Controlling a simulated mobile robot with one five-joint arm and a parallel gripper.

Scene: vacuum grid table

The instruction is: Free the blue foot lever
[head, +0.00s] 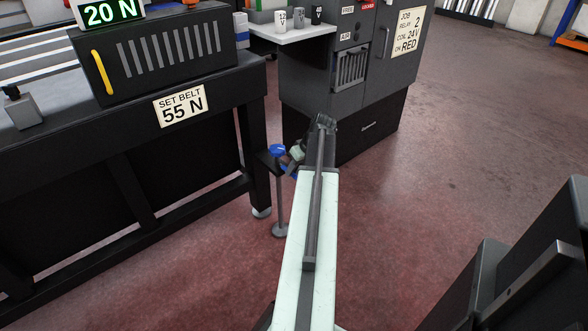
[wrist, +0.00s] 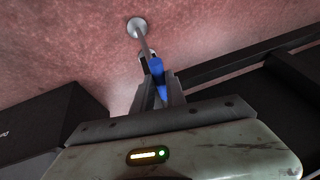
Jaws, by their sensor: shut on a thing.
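The blue foot lever (wrist: 157,68) shows between my gripper's two dark fingers in the wrist view. In the head view a blue cap (head: 277,149) sits at the top of a thin grey post (head: 280,205), with more blue just below. My gripper (head: 287,166) is at the top of this post, beside the table leg, and is partly hidden by my arm. In the wrist view my gripper (wrist: 158,84) is shut on the blue lever. The post's round foot (wrist: 136,27) rests on the red floor. The lever's far end and its joint are hidden.
The black table (head: 200,130) with a "SET BELT 55 N" sign (head: 180,106) stands left of my arm; a display reads 20 N (head: 109,11). A dark cabinet (head: 345,110) stands behind.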

